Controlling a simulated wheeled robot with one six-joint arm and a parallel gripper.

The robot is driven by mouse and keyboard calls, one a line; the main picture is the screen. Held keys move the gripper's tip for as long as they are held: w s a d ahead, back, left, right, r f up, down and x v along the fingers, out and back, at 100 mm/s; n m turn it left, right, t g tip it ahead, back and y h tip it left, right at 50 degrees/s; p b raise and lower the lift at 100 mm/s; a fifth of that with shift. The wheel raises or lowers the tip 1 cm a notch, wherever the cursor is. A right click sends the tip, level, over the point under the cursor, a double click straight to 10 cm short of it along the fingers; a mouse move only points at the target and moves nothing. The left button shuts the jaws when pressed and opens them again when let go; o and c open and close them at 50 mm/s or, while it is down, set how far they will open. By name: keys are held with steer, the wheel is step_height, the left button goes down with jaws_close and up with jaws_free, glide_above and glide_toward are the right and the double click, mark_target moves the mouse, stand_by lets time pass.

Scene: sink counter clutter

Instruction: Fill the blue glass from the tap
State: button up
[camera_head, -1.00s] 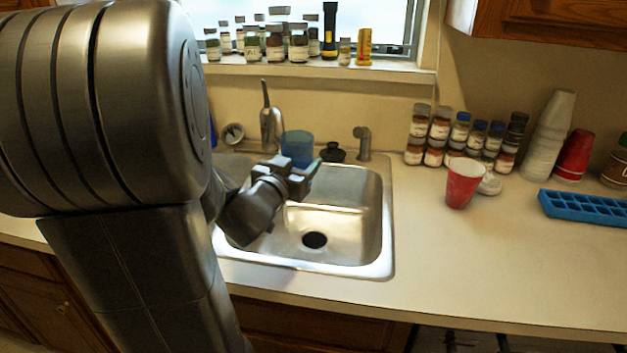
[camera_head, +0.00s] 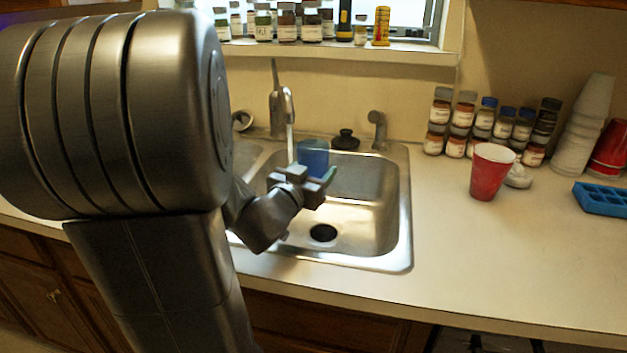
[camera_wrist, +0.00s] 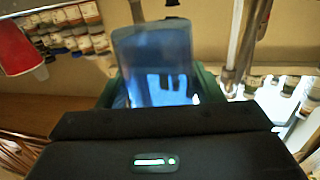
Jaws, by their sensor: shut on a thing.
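The blue glass (camera_head: 313,157) is held roughly upright over the back of the sink. My gripper (camera_head: 308,184) is shut on it, low on its side; the glass also fills the middle of the wrist view (camera_wrist: 155,62), between the green fingers. The tap (camera_head: 276,112) stands behind the sink, left of the glass. A pale vertical streak under its spout (camera_head: 290,140) looks like running water. It passes just left of the glass in the head view. I cannot tell whether there is water in the glass.
The sink (camera_head: 401,225) has a black drain and an otherwise clear basin. A black stopper (camera_head: 345,139) and a small side fixture (camera_head: 377,130) stand behind it. A red cup (camera_head: 490,172), stacked jars (camera_head: 480,128) and a blue ice tray (camera_head: 602,198) stand on the right counter.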

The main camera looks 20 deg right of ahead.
steer(key=w+f, duration=0.4)
steer(key=w, duration=1.2)
steer(key=shift+d, duration=0.25)
steer(key=shift+s, duration=0.1)
stand_by(0.5)
steer(key=s+b, duration=0.1)
steer(key=s, duration=0.5)
steer(key=shift+s+a+f+b, duration=0.1)
steer(key=shift+f+b, duration=0.2)
stand_by(0.5)
steer(key=shift+r, duration=0.15)
steer(key=s+r+p, duration=0.3)
steer(key=r+p, duration=0.1)
steer(key=r, duration=0.1)
